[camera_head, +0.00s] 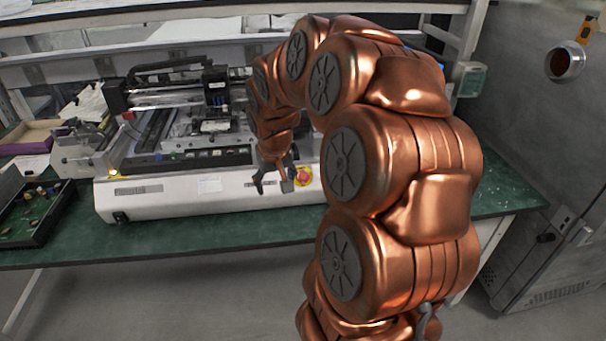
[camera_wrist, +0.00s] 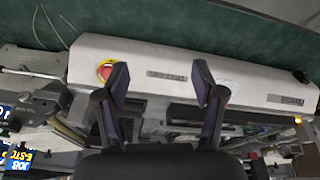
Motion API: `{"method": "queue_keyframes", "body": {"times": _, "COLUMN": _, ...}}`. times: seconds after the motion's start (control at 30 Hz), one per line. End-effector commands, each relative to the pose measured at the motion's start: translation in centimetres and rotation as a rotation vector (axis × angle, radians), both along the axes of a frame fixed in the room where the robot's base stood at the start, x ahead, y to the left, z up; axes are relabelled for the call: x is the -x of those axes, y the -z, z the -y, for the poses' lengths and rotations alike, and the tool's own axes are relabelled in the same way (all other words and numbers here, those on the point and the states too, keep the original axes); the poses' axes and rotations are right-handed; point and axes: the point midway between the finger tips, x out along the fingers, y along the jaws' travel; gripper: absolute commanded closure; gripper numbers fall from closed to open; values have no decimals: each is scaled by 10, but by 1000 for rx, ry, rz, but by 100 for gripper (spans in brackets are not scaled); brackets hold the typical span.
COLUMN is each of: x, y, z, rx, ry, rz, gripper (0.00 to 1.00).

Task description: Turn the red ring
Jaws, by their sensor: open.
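The red ring (camera_head: 303,175) is a round red knob with a yellow surround on the front of a white machine (camera_head: 150,198). In the wrist view the red ring (camera_wrist: 105,71) shows at upper left, just outside the left finger, which partly covers its edge. My gripper (camera_head: 273,187) is in front of the machine's front panel, just left of the red ring in the head view. In the wrist view my gripper (camera_wrist: 160,78) has its dark fingers spread with nothing between them. I cannot tell how far the fingertips are from the panel.
The machine stands on a green bench (camera_head: 200,240). A grey metal cabinet (camera_head: 530,150) stands at the right. The bench strip in front of the machine is clear.

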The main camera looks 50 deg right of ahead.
Motion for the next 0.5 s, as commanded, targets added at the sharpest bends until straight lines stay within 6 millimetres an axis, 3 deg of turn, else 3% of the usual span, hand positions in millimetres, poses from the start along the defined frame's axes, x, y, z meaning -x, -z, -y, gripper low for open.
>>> {"method": "queue_keyframes", "body": {"times": 0.03, "x": -8, "y": 4, "z": 25, "rx": 8, "ry": 39, "rz": 18, "gripper": 32}}
{"method": "queue_keyframes", "body": {"times": 0.2, "x": -23, "y": 11, "z": 89, "rx": 42, "ry": 130, "rz": 79, "gripper": 32}}
{"method": "queue_keyframes", "body": {"times": 0.33, "x": -26, "y": 13, "z": 118, "rx": 60, "ry": 169, "rz": 105, "gripper": 32}}
{"method": "queue_keyframes", "body": {"times": 0.5, "x": -28, "y": 16, "z": 128, "rx": 67, "ry": 181, "rz": 113, "gripper": 32}}
